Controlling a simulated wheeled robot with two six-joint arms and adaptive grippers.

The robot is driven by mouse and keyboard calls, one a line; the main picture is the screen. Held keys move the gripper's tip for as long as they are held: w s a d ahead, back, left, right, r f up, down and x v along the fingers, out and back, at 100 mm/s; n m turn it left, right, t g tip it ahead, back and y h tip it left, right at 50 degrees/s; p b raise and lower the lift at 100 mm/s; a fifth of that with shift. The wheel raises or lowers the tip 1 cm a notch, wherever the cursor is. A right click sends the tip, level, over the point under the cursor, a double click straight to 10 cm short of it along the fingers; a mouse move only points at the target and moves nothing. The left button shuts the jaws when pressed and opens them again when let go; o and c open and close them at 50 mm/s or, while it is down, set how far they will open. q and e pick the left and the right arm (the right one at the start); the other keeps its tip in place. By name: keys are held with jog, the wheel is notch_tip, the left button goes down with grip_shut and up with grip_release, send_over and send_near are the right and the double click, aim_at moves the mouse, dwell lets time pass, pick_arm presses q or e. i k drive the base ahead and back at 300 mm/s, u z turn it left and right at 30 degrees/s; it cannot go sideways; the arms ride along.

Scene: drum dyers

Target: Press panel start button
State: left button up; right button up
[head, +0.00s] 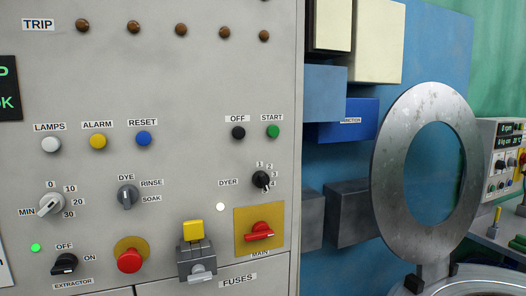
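The grey control panel (190,90) fills the left half of the head view. Its green START button (273,131) is a small round knob near the panel's right edge, under a START label. The black OFF button (238,132) sits just left of it. Below them is the black DYER selector (261,180) with positions 1 to 4. Neither of my grippers is in view, and nothing touches the START button.
Other controls include the red MAIN switch (260,234), a red mushroom button (130,260) and a yellow-topped block (193,231). Right of the panel, grey boxes (348,212) and a large metal ring (388,170) stand out. The space before START is clear.

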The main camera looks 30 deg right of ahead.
aim_at(273, 130)
jog(key=z, duration=1.1)
